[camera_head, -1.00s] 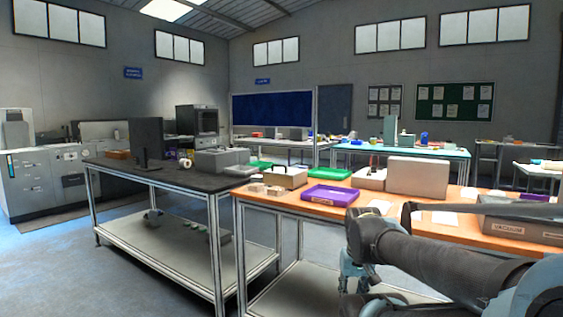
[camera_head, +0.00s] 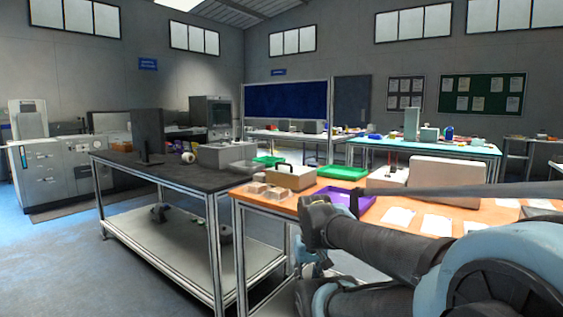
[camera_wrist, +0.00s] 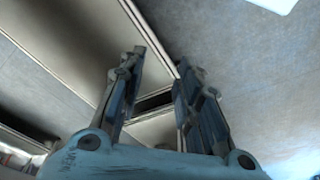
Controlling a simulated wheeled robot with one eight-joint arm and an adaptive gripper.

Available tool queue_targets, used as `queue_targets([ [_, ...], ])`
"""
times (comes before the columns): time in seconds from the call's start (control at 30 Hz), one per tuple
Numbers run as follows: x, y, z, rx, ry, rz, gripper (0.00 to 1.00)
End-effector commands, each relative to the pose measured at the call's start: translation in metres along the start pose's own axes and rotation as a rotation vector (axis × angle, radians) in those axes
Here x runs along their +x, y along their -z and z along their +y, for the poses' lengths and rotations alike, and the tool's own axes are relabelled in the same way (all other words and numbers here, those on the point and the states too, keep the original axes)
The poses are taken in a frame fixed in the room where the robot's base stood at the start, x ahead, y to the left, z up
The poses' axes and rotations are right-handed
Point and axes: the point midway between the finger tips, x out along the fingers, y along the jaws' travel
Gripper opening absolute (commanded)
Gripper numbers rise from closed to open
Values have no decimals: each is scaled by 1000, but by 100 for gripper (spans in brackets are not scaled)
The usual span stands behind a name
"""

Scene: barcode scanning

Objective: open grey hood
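No part is clearly marked as the grey hood. A grey box-shaped unit (camera_head: 214,155) sits on the dark-topped table at centre left. A larger pale grey box-shaped cover (camera_head: 445,178) stands on the orange table at the right. I cannot tell which is the hood. My gripper is open and empty in the wrist view (camera_wrist: 157,66), its two fingers apart and pointing over a pale shelf-like surface and grey floor. In the head view it hangs beside the orange table's front, partly hidden by my arm. It is away from both grey units.
The dark table (camera_head: 120,163) has a monitor (camera_head: 147,136) and a lower shelf (camera_head: 165,235). The orange table (camera_head: 385,226) holds a purple tray (camera_head: 340,197), green trays, small boxes and papers. Open floor (camera_head: 55,260) lies at the left. Large machines stand behind.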

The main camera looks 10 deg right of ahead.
Motion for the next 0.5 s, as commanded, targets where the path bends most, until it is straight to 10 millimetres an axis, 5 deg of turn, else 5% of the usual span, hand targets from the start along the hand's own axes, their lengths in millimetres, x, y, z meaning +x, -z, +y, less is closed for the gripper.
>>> queue_targets([
  [0.17,-25,10,1,-25,-4,8,31],
  [0.5,-126,111,2,-175,-29,-8,31],
])
